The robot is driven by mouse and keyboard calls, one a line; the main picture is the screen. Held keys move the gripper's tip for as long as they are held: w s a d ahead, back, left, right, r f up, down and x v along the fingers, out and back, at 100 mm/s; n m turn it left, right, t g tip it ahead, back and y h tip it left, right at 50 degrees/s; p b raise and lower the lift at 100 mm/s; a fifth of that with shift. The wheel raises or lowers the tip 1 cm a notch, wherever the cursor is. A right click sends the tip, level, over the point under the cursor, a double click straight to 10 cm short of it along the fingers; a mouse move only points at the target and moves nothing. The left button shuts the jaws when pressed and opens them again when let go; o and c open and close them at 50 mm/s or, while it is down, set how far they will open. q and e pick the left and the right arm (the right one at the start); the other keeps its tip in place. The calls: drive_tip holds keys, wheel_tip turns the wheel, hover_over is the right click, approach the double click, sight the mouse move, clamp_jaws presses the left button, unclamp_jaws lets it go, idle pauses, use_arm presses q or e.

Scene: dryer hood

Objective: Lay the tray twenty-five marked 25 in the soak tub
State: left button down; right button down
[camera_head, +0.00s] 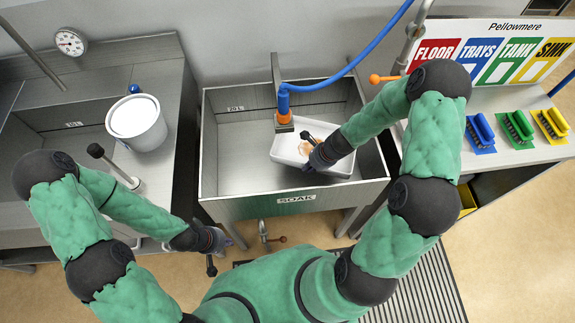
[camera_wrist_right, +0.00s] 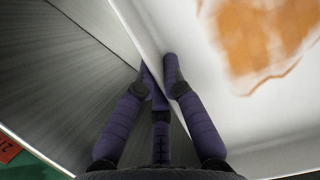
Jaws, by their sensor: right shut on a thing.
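The soak tub (camera_head: 225,170) is a steel sink labelled SOAK on its front, in the middle of the head view. A white shallow tray (camera_head: 345,165) with an orange-brown stain is over or in the tub's right half; its exact height is unclear. No number 25 is readable on it. My right gripper (camera_head: 308,163) is shut on the tray's near-left wall, with fingers on both sides of it in the right wrist view (camera_wrist_right: 160,75). My left gripper (camera_head: 222,242) is away from the tray, in front of the tub's left corner; its finger opening is unclear.
A blue hose with an orange-collared spray head (camera_head: 283,105) hangs over the tub's back. A white bucket (camera_head: 137,122) stands left by another basin (camera_head: 60,150). Coloured brushes (camera_head: 515,130) lie on the right counter below a Pellowmere sign (camera_head: 490,55). The tub's left half is clear.

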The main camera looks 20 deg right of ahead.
sight(303, 186)
wheel_tip(303, 186, down, 4)
drive_tip(key=b, duration=0.2)
drive_tip(key=shift+r+b, duration=0.1)
drive_tip(key=shift+b, duration=0.25)
wheel_tip(303, 186, down, 10)
drive_tip(key=b, duration=0.7)
drive_tip(key=shift+w, duration=0.1)
drive_tip(key=shift+r, duration=0.2)
drive_tip(key=shift+f, duration=0.15)
drive_tip(key=c, duration=1.6)
unclamp_jaws()
drive_tip(key=shift+c, duration=0.2)
